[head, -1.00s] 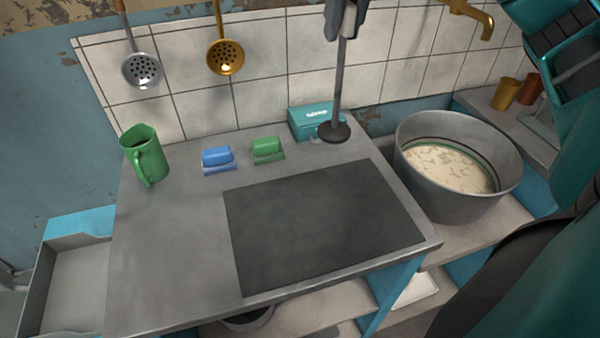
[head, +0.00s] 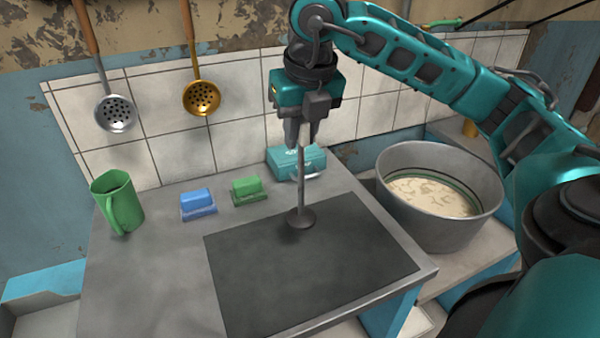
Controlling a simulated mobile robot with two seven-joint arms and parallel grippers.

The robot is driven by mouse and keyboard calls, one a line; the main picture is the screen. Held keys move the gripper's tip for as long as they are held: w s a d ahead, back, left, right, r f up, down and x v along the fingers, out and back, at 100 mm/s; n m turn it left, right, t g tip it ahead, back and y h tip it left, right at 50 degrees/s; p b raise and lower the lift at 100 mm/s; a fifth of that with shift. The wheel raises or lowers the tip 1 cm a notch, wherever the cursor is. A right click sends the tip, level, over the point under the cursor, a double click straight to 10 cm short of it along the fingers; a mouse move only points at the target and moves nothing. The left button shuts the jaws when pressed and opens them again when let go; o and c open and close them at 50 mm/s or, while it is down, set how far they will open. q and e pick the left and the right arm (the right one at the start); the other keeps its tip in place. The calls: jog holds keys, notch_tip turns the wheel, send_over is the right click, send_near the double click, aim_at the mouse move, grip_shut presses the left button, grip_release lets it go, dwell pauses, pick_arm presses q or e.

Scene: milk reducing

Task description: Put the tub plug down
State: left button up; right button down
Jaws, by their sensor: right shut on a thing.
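The tub plug (head: 301,190) is a thin grey rod with a dark round disc at its lower end. My right gripper (head: 302,138) is shut on the top of the rod and holds it upright. The disc is over the back edge of the dark mat (head: 310,270) on the grey table (head: 150,275). I cannot tell whether the disc touches the surface. My left gripper is not in view.
A green jug (head: 120,203), a blue brush (head: 198,203), a green brush (head: 248,190) and a teal box (head: 296,163) stand along the table's back. A large metal tub (head: 440,230) with pale contents is at right. The mat is clear in front of the plug.

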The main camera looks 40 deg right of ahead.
aim_at(299, 168)
notch_tip(299, 168, down, 6)
jog(key=shift+f+b, duration=0.15)
jog(key=shift+b, duration=0.2)
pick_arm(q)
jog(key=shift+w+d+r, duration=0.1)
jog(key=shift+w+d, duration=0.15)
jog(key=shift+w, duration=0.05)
pick_arm(e)
jog(key=shift+f, duration=0.1)
jog(key=shift+f, duration=0.25)
jog(key=c, duration=1)
grip_release()
jog(key=shift+r, duration=0.1)
